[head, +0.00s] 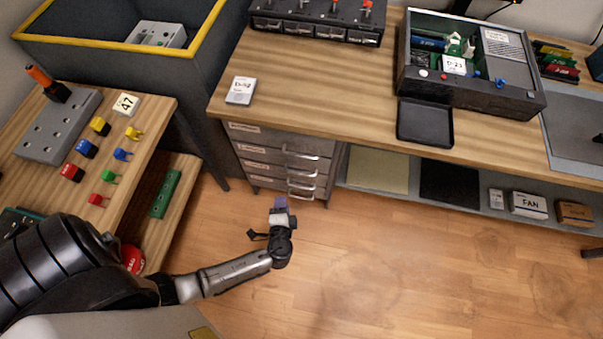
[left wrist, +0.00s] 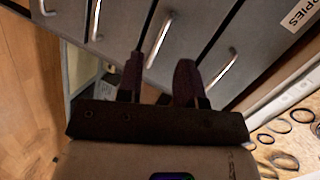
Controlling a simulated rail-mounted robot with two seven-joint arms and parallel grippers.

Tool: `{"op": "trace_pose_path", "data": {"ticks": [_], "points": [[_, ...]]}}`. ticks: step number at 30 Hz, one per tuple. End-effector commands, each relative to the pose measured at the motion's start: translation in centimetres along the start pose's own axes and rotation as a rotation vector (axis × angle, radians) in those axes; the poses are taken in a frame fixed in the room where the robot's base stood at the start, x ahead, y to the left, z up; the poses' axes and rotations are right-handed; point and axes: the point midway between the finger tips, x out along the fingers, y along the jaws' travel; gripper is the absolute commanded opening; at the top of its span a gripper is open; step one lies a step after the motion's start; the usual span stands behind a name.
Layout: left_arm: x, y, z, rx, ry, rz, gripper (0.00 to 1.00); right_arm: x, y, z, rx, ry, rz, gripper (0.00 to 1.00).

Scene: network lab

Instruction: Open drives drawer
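The drawer cabinet (head: 262,156) stands under the bench, with several stacked grey drawers and metal bar handles. In the head view their labels are too small to read, so I cannot tell which is the drives drawer. My left gripper (head: 280,207) is in front of the lower drawers, low over the floor. In the left wrist view the gripper (left wrist: 158,80) is open, with nothing between its two dark fingers. Several handles, such as this drawer handle (left wrist: 158,40), lie ahead of the fingertips, apart from them. My right gripper is out of view.
The bench top (head: 330,90) overhangs the drawers. A lower shelf (head: 460,203) with boxes runs to the right. A side table (head: 150,135) with coloured blocks stands at the left. The wood floor (head: 380,270) in front is clear. Ring-shaped items (left wrist: 285,160) show beside the cabinet in the wrist view.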

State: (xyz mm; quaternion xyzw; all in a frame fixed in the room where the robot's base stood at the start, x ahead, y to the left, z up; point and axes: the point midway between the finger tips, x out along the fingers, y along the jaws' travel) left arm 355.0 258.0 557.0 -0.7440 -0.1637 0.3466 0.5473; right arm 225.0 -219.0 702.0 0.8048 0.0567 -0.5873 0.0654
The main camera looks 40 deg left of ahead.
Motion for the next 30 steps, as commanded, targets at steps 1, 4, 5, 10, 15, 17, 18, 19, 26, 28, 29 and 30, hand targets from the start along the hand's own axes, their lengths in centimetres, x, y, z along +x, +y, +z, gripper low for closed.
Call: {"op": "trace_pose_path", "data": {"ticks": [1,4,5,10,15,17,18,19,26,28,29,30], "points": [[1.4,3.4,0.1,0.031,0.026,-0.019,0.34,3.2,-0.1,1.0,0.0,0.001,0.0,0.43],[2.5,6.6,-0.2,0.088,0.079,-0.053,0.34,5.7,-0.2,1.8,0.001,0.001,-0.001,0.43],[2.7,7.4,-0.3,0.104,0.094,-0.061,0.34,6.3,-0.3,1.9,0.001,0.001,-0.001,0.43],[3.9,10.9,-0.8,0.174,0.16,-0.096,0.34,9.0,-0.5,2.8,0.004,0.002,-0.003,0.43],[4.4,12.7,-1.1,0.213,0.197,-0.112,0.34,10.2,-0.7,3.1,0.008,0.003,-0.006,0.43],[4.6,12.9,-1.2,0.219,0.204,-0.116,0.34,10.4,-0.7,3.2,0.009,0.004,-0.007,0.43],[4.9,13.0,-1.2,0.222,0.207,-0.118,0.34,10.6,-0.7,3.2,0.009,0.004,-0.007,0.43],[5.1,13.0,-1.3,0.223,0.208,-0.119,0.34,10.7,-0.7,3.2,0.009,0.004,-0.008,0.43],[8.5,12.8,-2.1,0.223,0.208,-0.121,0.34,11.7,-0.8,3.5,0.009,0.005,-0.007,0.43],[9.8,12.7,-2.3,0.223,0.208,-0.12,0.34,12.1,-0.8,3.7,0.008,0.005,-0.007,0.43],[10.4,12.6,-2.5,0.223,0.207,-0.12,0.34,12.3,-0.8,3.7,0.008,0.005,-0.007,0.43],[11.2,12.5,-2.6,0.223,0.207,-0.12,0.34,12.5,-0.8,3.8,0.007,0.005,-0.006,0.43]]}}
